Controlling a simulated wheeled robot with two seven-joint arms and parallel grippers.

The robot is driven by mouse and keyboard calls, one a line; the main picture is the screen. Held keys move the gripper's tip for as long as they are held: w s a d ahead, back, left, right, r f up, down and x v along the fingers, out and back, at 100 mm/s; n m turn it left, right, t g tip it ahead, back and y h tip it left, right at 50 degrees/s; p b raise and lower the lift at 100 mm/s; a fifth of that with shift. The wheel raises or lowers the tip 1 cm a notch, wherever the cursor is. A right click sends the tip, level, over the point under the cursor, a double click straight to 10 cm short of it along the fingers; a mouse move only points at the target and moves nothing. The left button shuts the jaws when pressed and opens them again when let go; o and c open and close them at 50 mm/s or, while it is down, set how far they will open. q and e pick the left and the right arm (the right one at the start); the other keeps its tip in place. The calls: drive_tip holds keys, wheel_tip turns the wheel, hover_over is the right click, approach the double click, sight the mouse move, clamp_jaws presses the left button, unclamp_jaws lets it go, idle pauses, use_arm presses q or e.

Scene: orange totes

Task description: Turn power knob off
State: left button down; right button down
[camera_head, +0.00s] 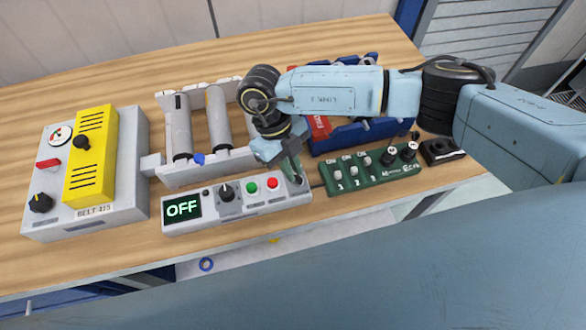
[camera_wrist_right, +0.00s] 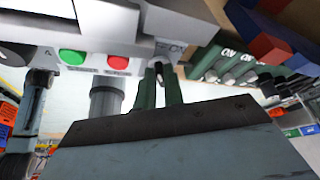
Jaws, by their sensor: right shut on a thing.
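A grey control panel (camera_head: 240,207) lies near the table's front edge. Its display (camera_head: 181,208) reads OFF. To the right of the display are a black knob (camera_head: 226,191), a green button (camera_head: 252,188) and a red button (camera_head: 272,183). My right gripper (camera_head: 294,178) comes down on the panel's right end. In the wrist view its two green fingers (camera_wrist_right: 160,76) are close together on a small switch or knob (camera_wrist_right: 162,50) at that end. The fingers hide part of it, and I cannot read its label. My left gripper is not in view.
A grey and yellow box (camera_head: 90,155) with black knobs and a gauge stands at left. A roller conveyor (camera_head: 216,118) stands behind the panel. A green switch board (camera_head: 375,180) lies just right of the panel, before a blue bin (camera_head: 345,140). The back left table is clear.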

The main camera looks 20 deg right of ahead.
drive_tip(key=shift+a+n+t+h+b, duration=0.15)
drive_tip(key=shift+n+t+h+b, duration=0.3)
drive_tip(key=shift+n+b, duration=0.75)
drive_tip(key=shift+n, duration=0.4)
drive_tip(key=shift+r, duration=0.1)
drive_tip(key=c, duration=1.5)
unclamp_jaws()
drive_tip(key=shift+s, duration=0.1)
drive_tip(key=v, duration=1.3)
drive_tip(key=shift+b, duration=0.35)
drive_tip(key=shift+a, duration=0.2)
